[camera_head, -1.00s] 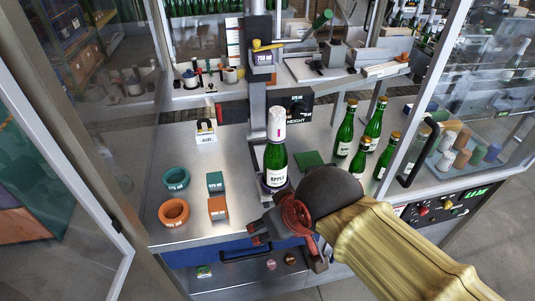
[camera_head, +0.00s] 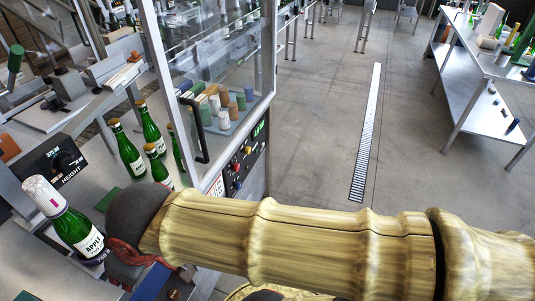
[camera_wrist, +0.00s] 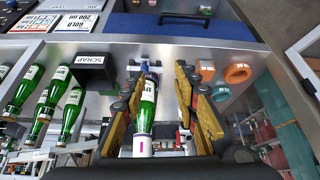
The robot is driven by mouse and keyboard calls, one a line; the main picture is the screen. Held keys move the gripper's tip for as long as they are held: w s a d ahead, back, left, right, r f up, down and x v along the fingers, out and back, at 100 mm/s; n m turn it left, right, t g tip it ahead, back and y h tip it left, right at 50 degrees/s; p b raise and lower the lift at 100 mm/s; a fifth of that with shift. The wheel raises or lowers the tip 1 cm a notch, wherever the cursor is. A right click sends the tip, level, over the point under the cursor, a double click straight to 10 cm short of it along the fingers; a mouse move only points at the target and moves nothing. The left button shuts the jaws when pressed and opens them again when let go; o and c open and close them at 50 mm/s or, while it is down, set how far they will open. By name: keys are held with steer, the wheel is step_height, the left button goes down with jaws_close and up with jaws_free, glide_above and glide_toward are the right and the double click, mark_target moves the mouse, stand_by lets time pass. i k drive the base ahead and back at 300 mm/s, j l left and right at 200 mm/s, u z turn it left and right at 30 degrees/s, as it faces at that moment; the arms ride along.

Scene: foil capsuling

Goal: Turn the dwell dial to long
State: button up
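The control panel (camera_head: 246,158) is on the machine's right end in the head view. It has a lit green display (camera_head: 259,129) and several coloured knobs or buttons (camera_head: 238,168). Their labels are too small to read, so I cannot tell which is the dwell dial or where it points. My gripper (camera_wrist: 160,75) is open and empty in the wrist view, its fingers spread either side of a foil-topped bottle (camera_wrist: 147,100) in the picture, apparently not gripping it. In the head view my wrist is beside that bottle (camera_head: 76,228), left of the panel, and hides most of the fingers.
Several green bottles (camera_head: 127,152) stand between the foil-topped bottle and the panel. A clear guard with a metal post (camera_head: 270,50) and a black handle (camera_head: 195,130) rises by the panel. The floor (camera_head: 320,130) right of the machine is clear.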

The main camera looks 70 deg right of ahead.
mark_target(239, 186)
steer(key=z, duration=2.2)
